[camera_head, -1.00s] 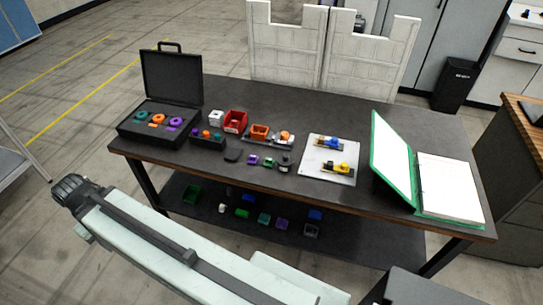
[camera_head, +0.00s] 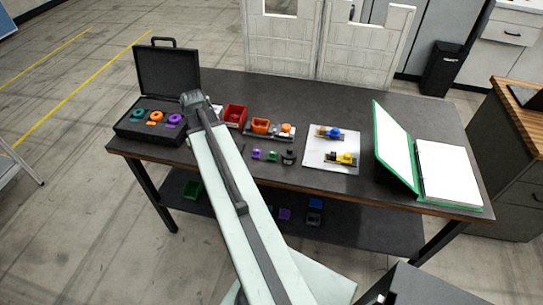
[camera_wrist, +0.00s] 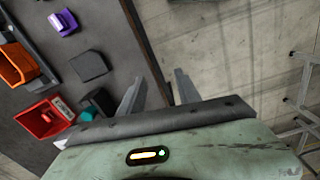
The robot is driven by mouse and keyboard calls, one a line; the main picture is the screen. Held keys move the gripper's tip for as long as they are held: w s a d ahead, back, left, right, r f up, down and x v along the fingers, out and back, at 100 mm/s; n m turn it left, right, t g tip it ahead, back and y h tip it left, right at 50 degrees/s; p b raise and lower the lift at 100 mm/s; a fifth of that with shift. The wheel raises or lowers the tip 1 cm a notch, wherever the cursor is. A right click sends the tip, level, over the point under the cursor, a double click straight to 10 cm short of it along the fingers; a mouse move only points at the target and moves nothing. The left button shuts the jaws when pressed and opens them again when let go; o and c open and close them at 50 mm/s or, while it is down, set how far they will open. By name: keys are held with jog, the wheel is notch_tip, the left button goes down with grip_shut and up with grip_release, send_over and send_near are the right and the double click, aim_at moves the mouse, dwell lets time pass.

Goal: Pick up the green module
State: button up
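The small green module (camera_head: 273,155) sits on the dark table (camera_head: 350,91), between a purple module (camera_head: 256,154) and a dark round piece (camera_head: 289,157). I cannot make out the green module in the wrist view, where the purple module (camera_wrist: 64,22) shows at the upper left. My gripper (camera_wrist: 158,88) is open, with two grey fingers spread apart and nothing between them. It hangs by the table edge, with floor beyond. In the head view my arm reaches over the table's left part, left of the green module, and its fingers are hidden.
An open black case (camera_head: 170,75) stands at the left. A red bin (camera_head: 235,115) and an orange bin (camera_head: 261,126) stand behind the modules. A white plate (camera_head: 318,157) and a green binder (camera_head: 397,152) lie right. A flat dark square (camera_wrist: 88,66) lies near my gripper.

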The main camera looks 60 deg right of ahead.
jog(key=s+d+r, duration=0.1)
jog(key=s+d, duration=0.8)
jog(key=d, duration=0.4)
jog(key=n+p, duration=0.1)
send_over(273, 153)
jog(key=shift+w+a+r, duration=0.15)
jog(key=shift+w+r, duration=0.15)
jog(key=shift+r, duration=0.1)
jog(key=f+b, duration=0.8)
jog(key=shift+s+d+f, duration=0.1)
jog(key=shift+s+d, duration=0.15)
jog(key=shift+s, duration=0.1)
jog(key=shift+r, duration=0.2)
grip_shut()
